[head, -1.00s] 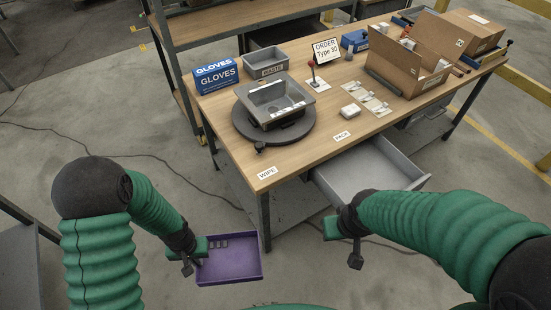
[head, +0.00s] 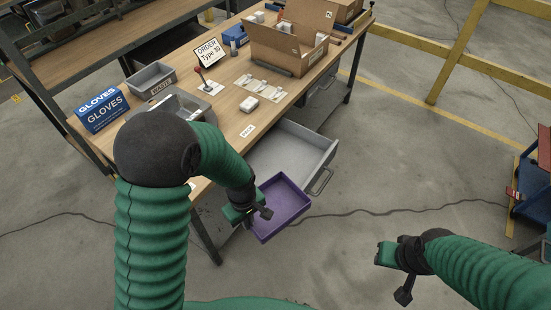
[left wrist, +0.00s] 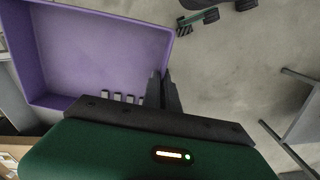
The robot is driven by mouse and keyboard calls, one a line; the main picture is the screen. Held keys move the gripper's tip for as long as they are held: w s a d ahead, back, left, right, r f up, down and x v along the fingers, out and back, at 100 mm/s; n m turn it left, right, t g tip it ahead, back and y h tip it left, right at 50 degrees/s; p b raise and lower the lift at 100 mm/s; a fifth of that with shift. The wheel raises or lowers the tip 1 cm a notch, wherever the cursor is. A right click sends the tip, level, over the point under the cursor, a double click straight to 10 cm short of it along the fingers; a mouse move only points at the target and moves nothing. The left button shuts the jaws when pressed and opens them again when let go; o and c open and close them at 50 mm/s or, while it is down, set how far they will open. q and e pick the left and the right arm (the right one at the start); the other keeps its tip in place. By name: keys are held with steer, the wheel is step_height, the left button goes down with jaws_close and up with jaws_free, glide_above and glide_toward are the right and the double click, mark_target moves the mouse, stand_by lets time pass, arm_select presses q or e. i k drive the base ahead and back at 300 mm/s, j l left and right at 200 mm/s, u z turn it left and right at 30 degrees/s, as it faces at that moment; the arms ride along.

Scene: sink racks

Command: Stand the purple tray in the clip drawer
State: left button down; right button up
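The purple tray (head: 284,204) is in my left gripper (head: 252,212), held by a side wall and slightly tilted in the head view. In the left wrist view the fingers (left wrist: 164,92) close on the wall of the tray (left wrist: 95,50); several small grey pieces (left wrist: 123,97) show inside near that wall. The open grey drawer (head: 322,158) sticks out under the bench. The tray is in front of its near left corner and hides part of it; whether they touch is unclear. My right gripper (head: 386,256) hangs over the floor, apart from the tray, its fingers unclear.
The wooden bench (head: 231,131) carries a gloves box (head: 102,109), a waste bin (head: 151,79), white packets, and a cardboard box (head: 285,50). A yellow rail (head: 460,63) and a blue cart (head: 533,190) stand to the right.

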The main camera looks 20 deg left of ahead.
mark_target(287, 168)
steer(key=i, duration=0.95)
